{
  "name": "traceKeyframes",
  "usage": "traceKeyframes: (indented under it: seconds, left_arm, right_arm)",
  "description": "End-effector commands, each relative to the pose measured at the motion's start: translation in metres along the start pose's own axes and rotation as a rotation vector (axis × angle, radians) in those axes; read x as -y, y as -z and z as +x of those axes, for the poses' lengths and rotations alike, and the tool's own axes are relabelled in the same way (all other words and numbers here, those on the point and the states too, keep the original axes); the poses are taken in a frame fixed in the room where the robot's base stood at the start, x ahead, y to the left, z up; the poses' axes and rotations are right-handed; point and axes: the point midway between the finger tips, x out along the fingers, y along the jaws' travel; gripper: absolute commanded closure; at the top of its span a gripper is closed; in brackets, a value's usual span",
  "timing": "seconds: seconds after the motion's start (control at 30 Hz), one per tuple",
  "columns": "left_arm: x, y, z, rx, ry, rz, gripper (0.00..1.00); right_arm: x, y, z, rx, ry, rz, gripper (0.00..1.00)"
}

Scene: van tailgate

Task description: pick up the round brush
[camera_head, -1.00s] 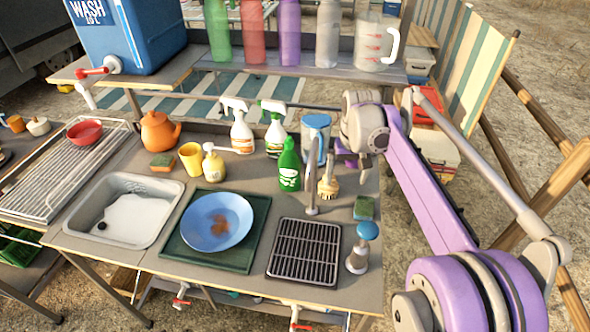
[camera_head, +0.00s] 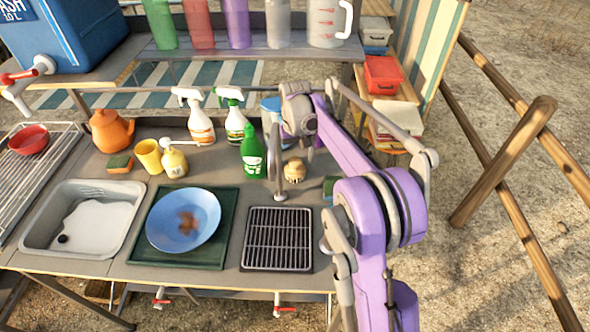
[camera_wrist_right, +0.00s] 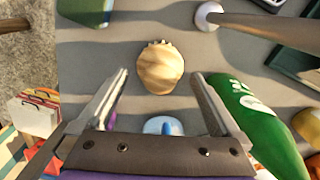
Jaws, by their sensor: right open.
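The round brush (camera_head: 294,170) is a small tan, bristly thing on the grey counter, right of the green bottle and beside the tap. In the right wrist view the brush (camera_wrist_right: 160,67) shows from above as a pale rounded head. My right gripper (camera_wrist_right: 160,79) is open. Its two fingers stand left and right of the brush in the picture, apart from it, with nothing between them held. In the head view my wrist hangs just behind and above the brush, and the fingertips are hard to make out. My left gripper is not in view.
The green bottle (camera_head: 253,153) stands close to the right finger in the wrist view. The grey tap (camera_head: 278,165) rises beside the brush. A sponge (camera_head: 329,188) lies to the right, partly behind my arm. The drain rack (camera_head: 278,238) and blue plate (camera_head: 184,218) are nearer.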

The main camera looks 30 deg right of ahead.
Motion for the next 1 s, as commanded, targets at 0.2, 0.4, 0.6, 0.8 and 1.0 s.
traceKeyframes:
  seconds: [0.2, 0.4, 0.6, 0.8, 1.0]
  left_arm:
    - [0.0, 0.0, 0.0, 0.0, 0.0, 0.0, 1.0]
    - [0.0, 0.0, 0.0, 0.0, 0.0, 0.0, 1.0]
    - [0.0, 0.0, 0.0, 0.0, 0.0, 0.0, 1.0]
    - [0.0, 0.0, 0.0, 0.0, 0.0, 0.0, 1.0]
    - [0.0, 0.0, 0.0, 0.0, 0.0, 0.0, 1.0]
  right_arm:
    - [0.0, -0.001, 0.024, 0.0, 0.0, 0.0, 0.0]
    - [0.0, -0.001, 0.025, 0.0, 0.0, 0.0, 0.0]
    - [0.0, -0.001, 0.025, 0.0, 0.0, 0.0, 0.29]
    - [0.0, -0.001, 0.025, 0.0, 0.0, 0.0, 0.65]
    - [0.0, -0.001, 0.025, 0.0, 0.0, 0.0, 0.74]
